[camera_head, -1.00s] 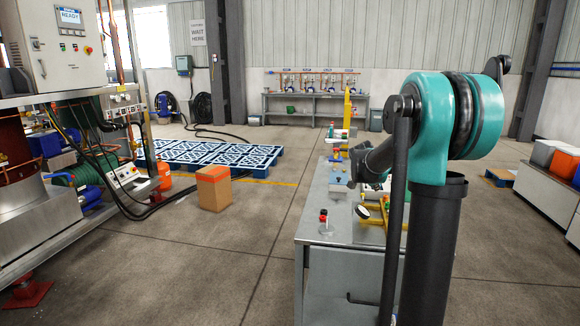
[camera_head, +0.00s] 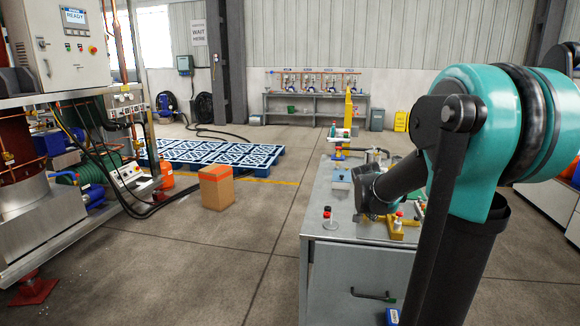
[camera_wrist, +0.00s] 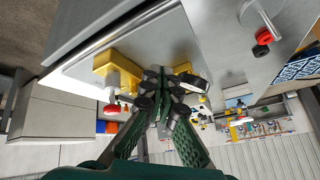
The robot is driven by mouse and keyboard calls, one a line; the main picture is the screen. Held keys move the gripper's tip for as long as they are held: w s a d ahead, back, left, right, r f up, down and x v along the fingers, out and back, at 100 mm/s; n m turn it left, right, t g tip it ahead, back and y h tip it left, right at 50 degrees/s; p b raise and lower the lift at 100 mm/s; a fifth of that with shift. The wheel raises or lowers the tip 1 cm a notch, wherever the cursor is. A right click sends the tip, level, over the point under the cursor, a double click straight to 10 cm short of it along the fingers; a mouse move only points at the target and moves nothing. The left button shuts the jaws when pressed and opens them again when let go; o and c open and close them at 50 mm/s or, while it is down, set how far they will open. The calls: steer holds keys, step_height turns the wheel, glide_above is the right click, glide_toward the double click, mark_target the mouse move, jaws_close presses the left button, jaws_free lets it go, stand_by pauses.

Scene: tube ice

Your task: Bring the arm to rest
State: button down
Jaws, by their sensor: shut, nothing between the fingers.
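My arm fills the right of the head view, with its teal joint and dark links, and its dark forelink reaches left over the metal workbench (camera_head: 340,228). My gripper (camera_wrist: 163,92) shows in the wrist view with its dark fingertips together and nothing between them. The green finger links spread below the tips. In that view a yellow fixture (camera_wrist: 118,68) with a red-and-white part lies just left of and beyond the fingers. I cannot tell the exact gap. In the head view the gripper is not clearly visible behind the forelink.
A small stand with a red top (camera_head: 327,213) is at the bench's near left corner. A cardboard box (camera_head: 216,187) and blue pallets (camera_head: 225,156) are on the floor to the left. The floor between box and bench is clear. Machinery (camera_head: 30,210) stands far left.

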steer(key=s+a+f+n+y, duration=0.1)
steer(key=s+a+f+n, duration=0.2)
steer(key=s, duration=0.5)
steer(key=s+a+f+n+g+y, duration=0.1)
steer(key=s+a+f+n, duration=0.2)
steer(key=s, duration=0.6)
steer(key=s+a+f+n+g+y, duration=0.1)
steer(key=s+a+f+n, duration=0.2)
steer(key=s+f, duration=0.3)
steer(key=s+n, duration=0.1)
steer(key=s, duration=0.2)
steer(key=shift+s+f+n+y, duration=0.15)
steer(key=shift+f+n+y, duration=0.15)
steer(key=shift+n, duration=0.1)
steer(key=c, duration=2.2)
jaws_free()
